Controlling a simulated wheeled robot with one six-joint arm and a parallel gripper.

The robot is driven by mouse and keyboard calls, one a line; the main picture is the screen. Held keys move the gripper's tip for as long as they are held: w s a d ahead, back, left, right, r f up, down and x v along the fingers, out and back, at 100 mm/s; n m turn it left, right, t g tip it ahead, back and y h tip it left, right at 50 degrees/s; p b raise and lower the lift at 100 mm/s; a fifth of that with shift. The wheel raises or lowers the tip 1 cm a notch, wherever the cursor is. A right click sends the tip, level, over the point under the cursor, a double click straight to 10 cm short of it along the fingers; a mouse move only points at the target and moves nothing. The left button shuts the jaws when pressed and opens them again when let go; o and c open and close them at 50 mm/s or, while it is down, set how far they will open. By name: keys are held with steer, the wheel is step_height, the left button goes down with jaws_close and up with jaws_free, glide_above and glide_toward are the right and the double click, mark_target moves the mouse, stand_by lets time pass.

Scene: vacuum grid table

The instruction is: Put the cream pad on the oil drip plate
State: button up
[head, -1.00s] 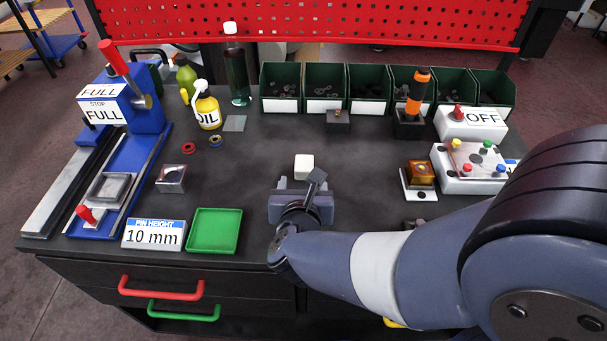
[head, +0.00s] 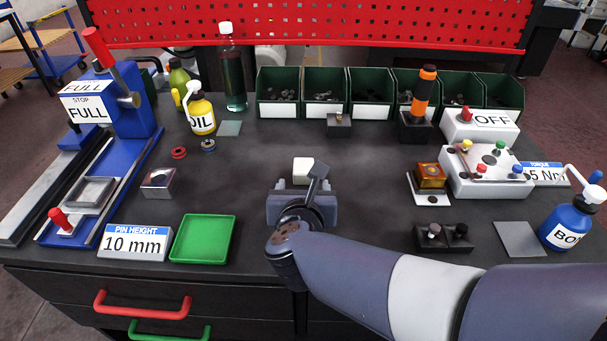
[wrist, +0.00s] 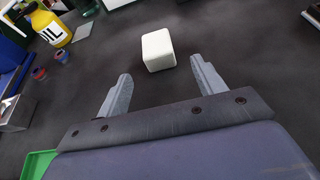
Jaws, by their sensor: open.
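The cream pad (head: 303,171) is a small cream block standing on the dark table near its middle. It also shows in the wrist view (wrist: 158,50), just beyond the fingertips. My gripper (head: 302,188) is open and empty, on the near side of the pad. In the wrist view its two fingers (wrist: 160,70) are spread wide, with the pad ahead of the gap between them. A flat grey plate (head: 229,128) lies beside the yellow OIL bottle (head: 201,113) at the back left, bare on top. It also shows in the wrist view (wrist: 83,31).
A green tray (head: 203,239) and a PIN HEIGHT sign (head: 135,242) are at the front left. Red and blue rings (head: 179,152) lie near the bottle. A second grey plate (head: 520,239) is by the blue bottle (head: 572,222). The table between pad and bottle is clear.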

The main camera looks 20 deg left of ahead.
mark_target(303, 177)
steer(key=shift+x, duration=3.4)
steer(key=shift+a+r, duration=0.1)
steer(key=shift+r, duration=0.05)
steer(key=shift+c, duration=0.3)
steer(key=c, duration=1.1)
